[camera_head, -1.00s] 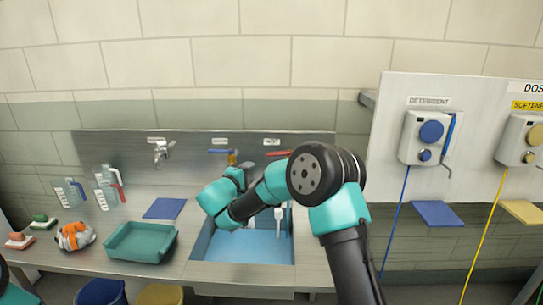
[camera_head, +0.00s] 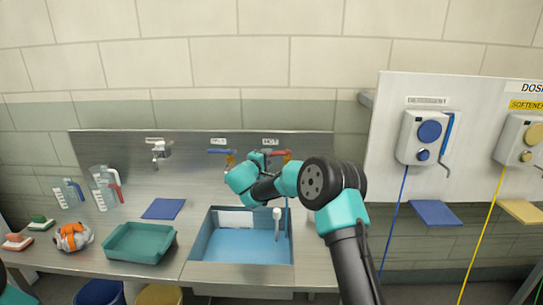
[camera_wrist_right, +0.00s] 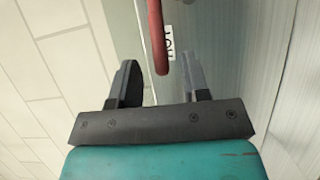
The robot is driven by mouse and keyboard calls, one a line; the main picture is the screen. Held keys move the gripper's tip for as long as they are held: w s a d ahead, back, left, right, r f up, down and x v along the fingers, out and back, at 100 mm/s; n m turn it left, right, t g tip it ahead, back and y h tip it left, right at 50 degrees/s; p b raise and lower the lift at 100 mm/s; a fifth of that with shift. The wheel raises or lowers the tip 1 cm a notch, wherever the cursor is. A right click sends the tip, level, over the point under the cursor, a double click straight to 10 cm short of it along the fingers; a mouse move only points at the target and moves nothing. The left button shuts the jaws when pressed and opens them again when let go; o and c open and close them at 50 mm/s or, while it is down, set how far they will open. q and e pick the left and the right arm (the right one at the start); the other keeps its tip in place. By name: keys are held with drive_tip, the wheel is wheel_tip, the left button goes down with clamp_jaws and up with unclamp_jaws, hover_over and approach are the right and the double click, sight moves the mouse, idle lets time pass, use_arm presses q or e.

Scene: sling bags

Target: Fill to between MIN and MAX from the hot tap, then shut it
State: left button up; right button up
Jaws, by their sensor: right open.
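The hot tap's red lever (camera_head: 280,152) is on the steel back panel, under a HOT label (camera_head: 270,141). My right gripper (camera_head: 264,157) is at this lever. In the right wrist view the red lever (camera_wrist_right: 157,38) reaches down between the tips of my open right gripper (camera_wrist_right: 160,82); I cannot tell whether either finger touches it. The sink basin (camera_head: 204,242) has a blue floor and a white panel (camera_head: 234,218) on its back wall, with marks too small to read. I cannot tell any water level. My left gripper is out of view.
A blue-handled tap (camera_head: 220,152) is left of the hot tap, and another tap (camera_head: 158,150) is farther left. Two jugs, one blue-handled (camera_head: 70,193) and one red-handled (camera_head: 105,188), stand at left. A green tray (camera_head: 138,243) is left of the basin. A white-topped fitting (camera_head: 277,214) stands at the basin.

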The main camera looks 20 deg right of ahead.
sight(270, 156)
drive_tip(key=shift+x, duration=2.05)
clamp_jaws()
